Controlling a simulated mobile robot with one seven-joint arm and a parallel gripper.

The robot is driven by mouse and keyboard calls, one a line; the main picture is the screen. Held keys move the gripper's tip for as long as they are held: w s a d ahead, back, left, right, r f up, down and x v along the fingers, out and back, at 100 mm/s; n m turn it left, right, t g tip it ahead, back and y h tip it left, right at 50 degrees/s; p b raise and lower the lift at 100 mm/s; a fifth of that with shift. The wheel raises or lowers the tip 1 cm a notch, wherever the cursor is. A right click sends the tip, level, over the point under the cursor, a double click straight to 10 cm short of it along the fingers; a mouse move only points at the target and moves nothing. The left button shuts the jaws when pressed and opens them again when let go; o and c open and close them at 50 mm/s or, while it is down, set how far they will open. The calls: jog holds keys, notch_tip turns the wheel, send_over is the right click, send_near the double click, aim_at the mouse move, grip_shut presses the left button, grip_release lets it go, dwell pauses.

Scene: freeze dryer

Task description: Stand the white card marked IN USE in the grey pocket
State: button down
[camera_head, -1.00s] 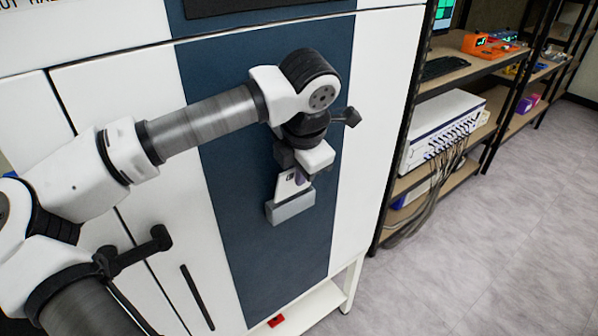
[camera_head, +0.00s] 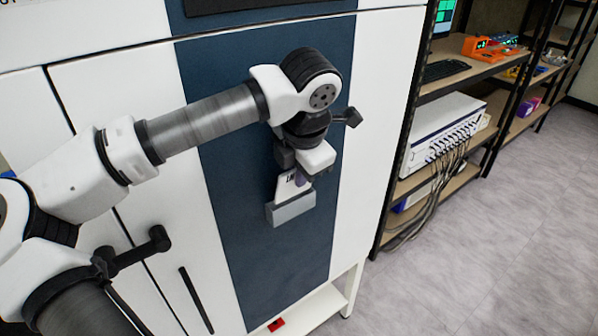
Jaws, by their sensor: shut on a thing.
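The white card (camera_head: 286,188) with dark lettering, only partly visible, is upright and slightly tilted in the picture. Its lower edge is hidden behind the front wall of the grey pocket (camera_head: 291,209), which is fixed to the dark blue panel of the white cabinet. My gripper (camera_head: 300,178) is just above the pocket, pointing down, and is shut on the card's upper part. The fingers and wrist cover much of the card. I cannot tell whether the card touches the bottom of the pocket.
The white cabinet (camera_head: 110,80) has black handles at lower left. A black shelf rack (camera_head: 403,130) with a white instrument (camera_head: 440,130) and hanging cables stands to the right. A small red object (camera_head: 276,324) lies low under the panel. Grey floor is clear at right.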

aim_at(295, 189)
jog(key=shift+s+b+x, duration=0.15)
jog(key=shift+b+x, duration=0.9)
jog(key=shift+b, duration=0.1)
jog(key=shift+s+b+x, duration=0.15)
jog(key=shift+b+x, duration=0.9)
jog(key=shift+b, duration=0.05)
jog(key=shift+a+f, duration=0.1)
jog(key=shift+a, duration=0.1)
